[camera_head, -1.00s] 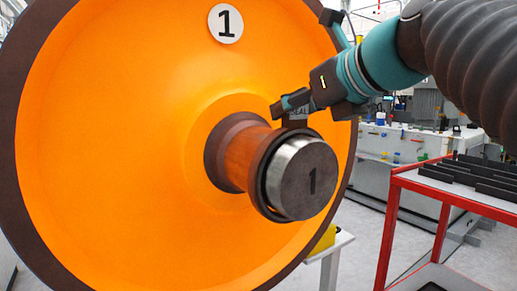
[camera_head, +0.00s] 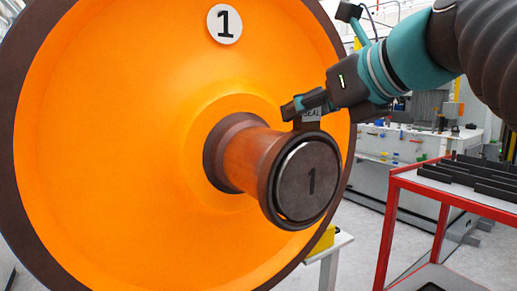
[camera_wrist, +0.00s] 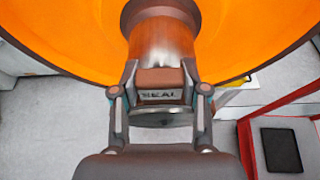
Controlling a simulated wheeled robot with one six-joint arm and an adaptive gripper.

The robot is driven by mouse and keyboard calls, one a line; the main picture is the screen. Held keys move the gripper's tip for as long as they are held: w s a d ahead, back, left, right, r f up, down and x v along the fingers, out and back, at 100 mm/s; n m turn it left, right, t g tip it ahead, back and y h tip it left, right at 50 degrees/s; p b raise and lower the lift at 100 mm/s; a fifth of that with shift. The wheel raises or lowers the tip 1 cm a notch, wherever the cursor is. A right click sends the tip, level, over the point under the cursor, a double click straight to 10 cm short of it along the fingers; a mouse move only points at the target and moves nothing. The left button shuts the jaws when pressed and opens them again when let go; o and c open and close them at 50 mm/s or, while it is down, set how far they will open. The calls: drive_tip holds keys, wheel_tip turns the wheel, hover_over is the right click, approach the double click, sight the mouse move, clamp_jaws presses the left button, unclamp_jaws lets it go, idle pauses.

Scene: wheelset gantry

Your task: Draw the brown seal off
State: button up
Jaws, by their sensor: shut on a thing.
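My gripper (camera_head: 308,108) comes from the upper right and is shut on that tab. In the wrist view the seal's brown tab (camera_wrist: 160,78) sits between the two fingers of my gripper (camera_wrist: 160,92). Only a sliver of the end face shows below the tab there.
The large orange wheel (camera_head: 120,150), with a white plate marked 1 (camera_head: 224,24), fills the left. A red-framed table (camera_head: 460,196) with dark bars stands at the right. A dark flat pad (camera_wrist: 281,150) shows at the wrist view's lower right. Grey floor lies between.

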drive_tip(key=shift+s+d+r, duration=0.1)
drive_tip(key=shift+s+d, duration=0.55)
drive_tip(key=shift+s, duration=0.3)
drive_tip(key=shift+s+d, duration=0.6)
drive_tip(key=shift+s, duration=0.3)
